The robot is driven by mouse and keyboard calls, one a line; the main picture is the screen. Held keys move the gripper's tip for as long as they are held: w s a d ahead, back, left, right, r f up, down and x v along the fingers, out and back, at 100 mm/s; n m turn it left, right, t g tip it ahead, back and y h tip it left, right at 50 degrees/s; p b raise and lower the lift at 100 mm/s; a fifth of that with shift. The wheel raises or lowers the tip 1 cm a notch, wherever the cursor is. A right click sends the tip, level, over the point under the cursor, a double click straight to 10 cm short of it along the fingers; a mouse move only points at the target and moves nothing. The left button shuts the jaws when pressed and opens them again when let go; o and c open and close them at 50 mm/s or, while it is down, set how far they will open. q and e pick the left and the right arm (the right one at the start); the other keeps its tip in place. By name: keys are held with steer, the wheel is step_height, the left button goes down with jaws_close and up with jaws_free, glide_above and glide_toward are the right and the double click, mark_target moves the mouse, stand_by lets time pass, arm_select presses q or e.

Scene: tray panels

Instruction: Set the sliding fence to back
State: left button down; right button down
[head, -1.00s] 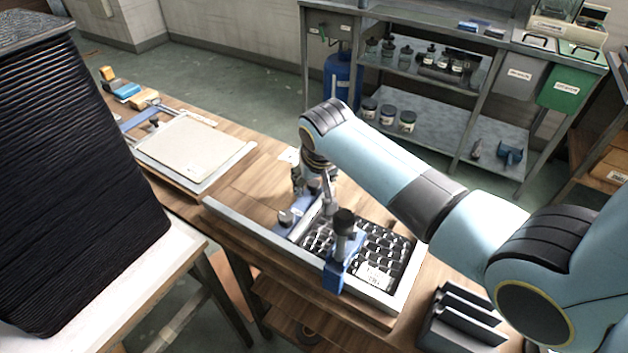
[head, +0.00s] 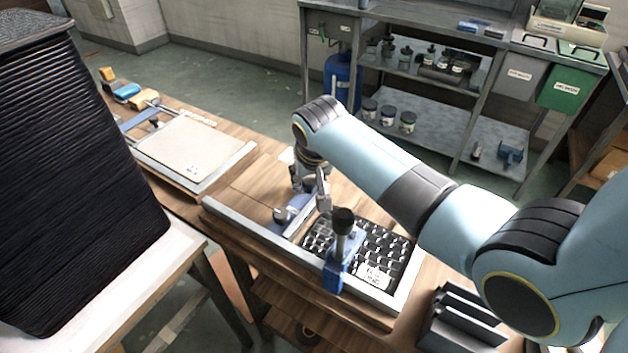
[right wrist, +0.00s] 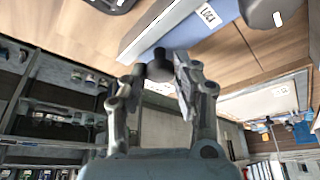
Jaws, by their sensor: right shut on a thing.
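The sliding fence (head: 300,219), a blue and grey bar, lies across the tray (head: 268,244), left of a block of dark key-like pieces. My right gripper (head: 322,203) is at the fence's far end, partly hidden by its own wrist. In the right wrist view, my right gripper (right wrist: 163,75) is shut on a dark round knob (right wrist: 159,66) at the end of the fence (right wrist: 172,32). The fence carries a white label there, reading something like "LOCK". My left gripper is not in view.
A blue clamp (head: 338,274) with a black knob stands on the tray's front edge. A second panel (head: 186,146) lies on the bench to the left. A black rack (head: 461,318) stands at the right. A black ribbed block (head: 75,180) fills the left side.

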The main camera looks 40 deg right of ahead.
steer(key=w+a+b, duration=0.1)
steer(key=w+b, duration=0.1)
steer(key=w, duration=0.2)
steer(key=w+a+b, duration=0.2)
steer(key=w, duration=0.2)
steer(key=w+a+b, duration=0.2)
steer(key=w, duration=0.2)
steer(key=shift+f, duration=0.25)
steer(key=shift+w+a+r+b, duration=0.1)
steer(key=shift+w+r+b, duration=0.1)
steer(key=shift+b, duration=0.15)
steer(key=shift+r, duration=0.15)
steer(key=c, duration=1.5)
jaws_free()
steer(key=o, duration=0.5)
steer(key=shift+w+a, duration=0.1)
steer(key=shift+w, duration=0.1)
steer(key=shift+c, duration=0.2)
steer(key=shift+s, duration=0.1)
steer(key=v, duration=1.1)
steer(key=shift+s+r, duration=0.25)
steer(key=shift+r, duration=0.1)
